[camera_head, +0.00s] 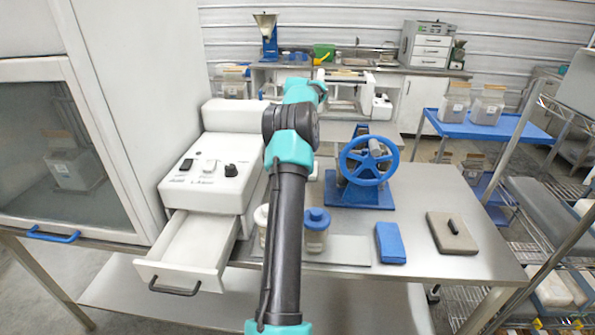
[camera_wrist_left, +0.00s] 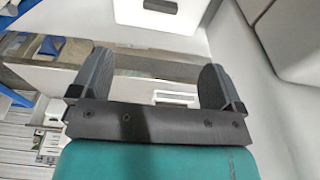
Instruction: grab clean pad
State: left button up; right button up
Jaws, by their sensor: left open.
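A blue pad (camera_head: 390,243) lies flat on the metal table, right of centre. A beige-grey pad (camera_head: 452,233) with a dark handle on top lies to its right, apart from it. I cannot tell which of them is the clean pad. My left gripper (camera_wrist_left: 157,62) is open in the left wrist view, with nothing between its two dark fingers. White surfaces show beyond it, and neither pad can be made out there. In the head view one of my arms crosses the middle of the table, and no gripper fingers can be made out. My right gripper is not seen.
A white machine (camera_head: 215,165) with an open drawer (camera_head: 190,250) stands at the left. A blue-lidded jar (camera_head: 315,228) stands beside my arm. A blue handwheel device (camera_head: 367,165) stands behind the blue pad. The table's front right is clear; a wire rack (camera_head: 545,190) is at the right.

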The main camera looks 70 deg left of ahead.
pick_arm(q)
jog(key=f, duration=0.3)
jog(key=a+f, duration=0.1)
jog(key=f, duration=0.5)
jog(key=shift+w+a+f, duration=0.15)
jog(key=shift+w+f, duration=0.2)
jog(key=shift+f, duration=0.05)
jog(key=shift+w+a+f, duration=0.1)
jog(key=shift+a+f, duration=0.1)
jog(key=shift+f, duration=1.1)
jog(key=shift+w+a+f, duration=0.1)
jog(key=shift+a+f, duration=0.05)
jog(key=shift+f, duration=1.1)
jog(key=shift+c, duration=0.2)
jog(key=c, duration=1)
jog(key=shift+r, duration=0.1)
notch_tip(320, 180, up, 18)
